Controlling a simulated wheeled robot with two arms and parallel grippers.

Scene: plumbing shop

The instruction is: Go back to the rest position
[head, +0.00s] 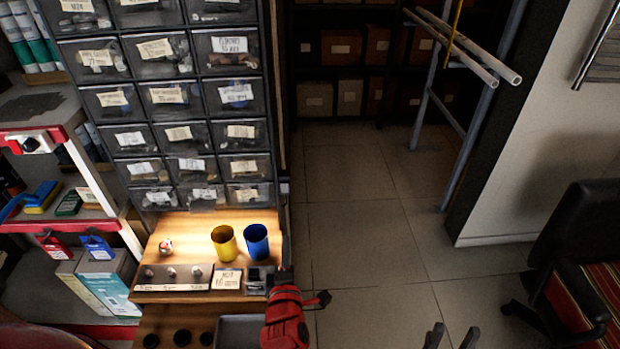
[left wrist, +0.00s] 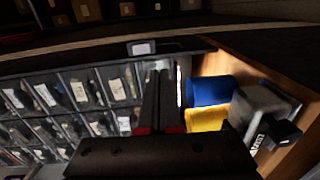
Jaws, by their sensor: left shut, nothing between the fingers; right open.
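My left gripper (head: 282,275) is at the front right corner of the wooden counter, right of the blue cup, on the end of my red arm. Its dark fingers are together and empty; they also show in the left wrist view (left wrist: 158,75). My right gripper (head: 451,337) shows only as two dark fingertips at the bottom edge of the head view. They are spread apart over the floor, with nothing seen between them.
A yellow cup (head: 224,243) and a blue cup (head: 256,242) stand on the wooden counter (head: 192,228), below a labelled drawer cabinet (head: 167,100). A grey bin (head: 237,331) is beside my left arm. Tiled floor (head: 360,225) is clear; a chair (head: 575,265) stands right.

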